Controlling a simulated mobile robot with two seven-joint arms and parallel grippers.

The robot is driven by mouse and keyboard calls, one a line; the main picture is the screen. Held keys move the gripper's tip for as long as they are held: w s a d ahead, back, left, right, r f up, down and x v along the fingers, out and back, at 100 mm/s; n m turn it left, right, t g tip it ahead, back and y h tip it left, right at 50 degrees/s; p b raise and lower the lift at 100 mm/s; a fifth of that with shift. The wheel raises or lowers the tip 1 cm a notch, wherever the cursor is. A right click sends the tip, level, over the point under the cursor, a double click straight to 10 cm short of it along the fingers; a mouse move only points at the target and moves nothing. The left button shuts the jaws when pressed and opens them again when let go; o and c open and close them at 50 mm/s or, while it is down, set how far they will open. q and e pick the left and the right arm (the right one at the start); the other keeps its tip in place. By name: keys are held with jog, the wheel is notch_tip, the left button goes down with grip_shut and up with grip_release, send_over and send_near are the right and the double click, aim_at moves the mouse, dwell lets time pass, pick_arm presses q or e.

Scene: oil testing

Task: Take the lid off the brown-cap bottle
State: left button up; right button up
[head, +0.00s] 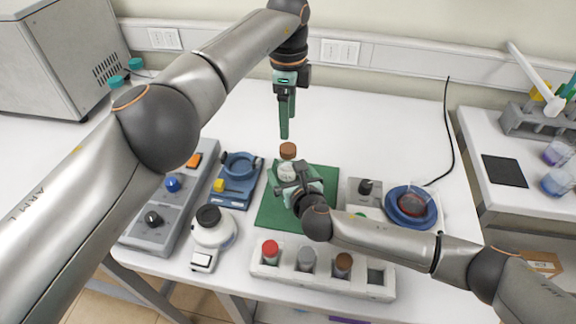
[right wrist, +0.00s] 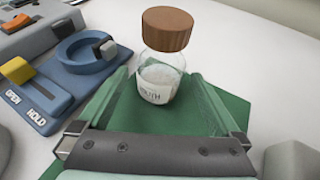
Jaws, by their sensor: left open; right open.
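The brown-cap bottle (head: 287,172) stands upright on a green mat (head: 268,212); its clear, labelled body also shows in the right wrist view (right wrist: 158,82). Its brown lid (head: 288,150) sits at the bottle's mouth, also seen in the right wrist view (right wrist: 168,29); I cannot tell whether it is loose. My left gripper (head: 284,135) is open and empty, pointing down just above the lid. My right gripper (right wrist: 160,85) is open, low over the mat, with one finger on each side of the bottle; contact is not clear.
A white rack (head: 322,285) in front holds several capped bottles, one brown-capped. A blue device with a yellow lever (head: 236,180) and a grey control panel (head: 165,215) stand left. A blue ring-shaped device (head: 410,205) stands right. The table behind is clear.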

jog(key=shift+x, duration=1.05)
grip_shut()
